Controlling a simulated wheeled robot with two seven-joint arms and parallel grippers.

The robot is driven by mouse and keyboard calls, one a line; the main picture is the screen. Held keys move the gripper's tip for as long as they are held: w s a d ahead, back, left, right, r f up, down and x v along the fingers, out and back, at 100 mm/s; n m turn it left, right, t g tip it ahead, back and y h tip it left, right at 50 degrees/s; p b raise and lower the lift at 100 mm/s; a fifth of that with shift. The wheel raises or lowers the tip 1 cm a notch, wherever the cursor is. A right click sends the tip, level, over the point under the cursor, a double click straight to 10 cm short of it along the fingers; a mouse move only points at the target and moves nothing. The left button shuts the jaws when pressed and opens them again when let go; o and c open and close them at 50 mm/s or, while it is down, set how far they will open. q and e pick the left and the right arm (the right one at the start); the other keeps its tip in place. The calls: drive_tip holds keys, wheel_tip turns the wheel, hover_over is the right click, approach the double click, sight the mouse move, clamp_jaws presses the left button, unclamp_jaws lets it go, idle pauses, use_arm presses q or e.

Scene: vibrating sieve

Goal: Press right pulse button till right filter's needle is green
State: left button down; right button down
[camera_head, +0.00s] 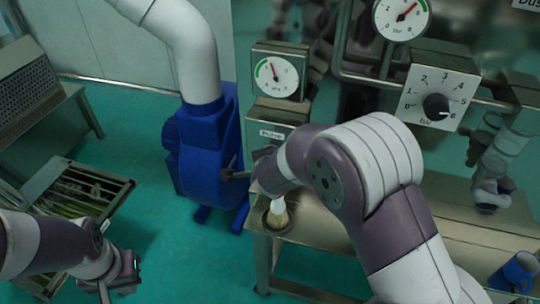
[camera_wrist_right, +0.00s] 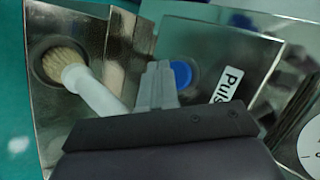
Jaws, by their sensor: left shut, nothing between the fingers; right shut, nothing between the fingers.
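The pulse box (camera_head: 277,110) has a label starting "Puls" in the right wrist view (camera_wrist_right: 228,84). Its blue button (camera_wrist_right: 181,73) shows beside and partly behind my right gripper's shut fingertips (camera_wrist_right: 158,72); I cannot tell whether they touch it. In the head view the button and right fingertips are hidden by my right arm. Above the box, a white gauge (camera_head: 277,77) has a green arc on its left side; its red needle points up and slightly left, near the arc's upper end. My left gripper (camera_head: 119,282) is shut and empty at the lower left.
A brush with a white handle (camera_head: 278,207) stands in a hole of the metal bench (camera_head: 315,228); its bristles show beside the right gripper. A blue blower (camera_head: 205,150) stands left. A dial (camera_head: 437,100), second gauge (camera_head: 402,15) and blue mug (camera_head: 517,272) are at right.

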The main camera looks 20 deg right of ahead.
drive_tip(key=shift+w+d, duration=0.25)
drive_tip(key=shift+w, duration=0.1)
drive_tip(key=shift+w+d, duration=0.3)
drive_tip(key=shift+w, duration=0.1)
idle(0.9)
drive_tip(key=shift+s+a, duration=0.55)
drive_tip(key=shift+s, duration=0.2)
drive_tip(key=s+a, duration=0.1)
drive_tip(key=s, duration=0.1)
drive_tip(key=s+a, duration=0.1)
drive_tip(key=s, duration=0.1)
drive_tip(key=shift+s+a+p, duration=0.1)
drive_tip(key=shift+a+p, duration=0.2)
drive_tip(key=shift+a, duration=0.05)
